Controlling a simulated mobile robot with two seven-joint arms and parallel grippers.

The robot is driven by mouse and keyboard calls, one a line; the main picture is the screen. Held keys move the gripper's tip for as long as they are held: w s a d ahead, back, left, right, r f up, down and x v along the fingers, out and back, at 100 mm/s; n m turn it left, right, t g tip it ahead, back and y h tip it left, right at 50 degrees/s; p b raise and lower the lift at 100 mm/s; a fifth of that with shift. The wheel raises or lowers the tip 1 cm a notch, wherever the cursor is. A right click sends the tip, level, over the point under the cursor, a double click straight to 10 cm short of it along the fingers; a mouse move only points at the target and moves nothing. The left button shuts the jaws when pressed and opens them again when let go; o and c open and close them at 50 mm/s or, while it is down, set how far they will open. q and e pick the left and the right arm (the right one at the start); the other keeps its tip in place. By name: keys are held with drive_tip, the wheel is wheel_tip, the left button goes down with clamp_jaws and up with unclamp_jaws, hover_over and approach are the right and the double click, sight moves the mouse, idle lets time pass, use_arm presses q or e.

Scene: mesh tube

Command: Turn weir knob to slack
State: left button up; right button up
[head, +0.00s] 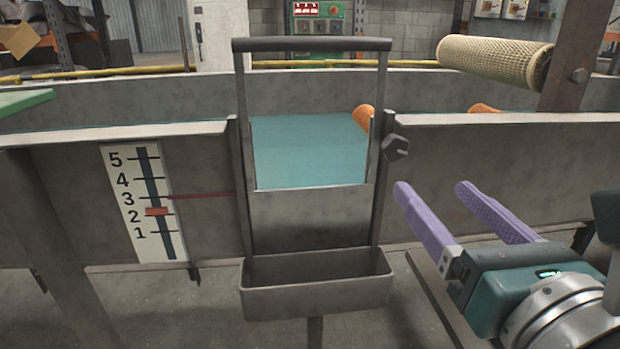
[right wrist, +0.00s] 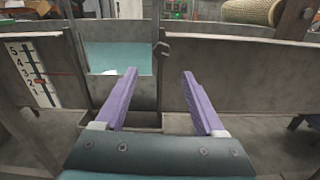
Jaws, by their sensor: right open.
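The weir knob (head: 395,148) is a small dark grey faceted knob on the right post of the weir frame (head: 381,190). It also shows in the right wrist view (right wrist: 161,49), beyond my fingers and a little left of the middle of the gap. The weir plate (head: 310,218) is a grey metal sheet in the frame, with teal water behind its top edge. My right gripper (head: 432,190) has purple fingers and a teal body. It is open and empty, to the lower right of the knob and apart from it. My left gripper is not in view.
A gauge marked 1 to 5 (head: 128,190) with a red slider is left of the weir. A metal catch box (head: 315,300) hangs below the plate. A mesh roller (head: 494,58) is at the upper right. The trough wall (head: 500,150) runs behind my right gripper.

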sight(397, 151)
drive_tip(key=w, duration=1)
drive_tip(key=shift+a, duration=0.1)
clamp_jaws()
idle(0.3)
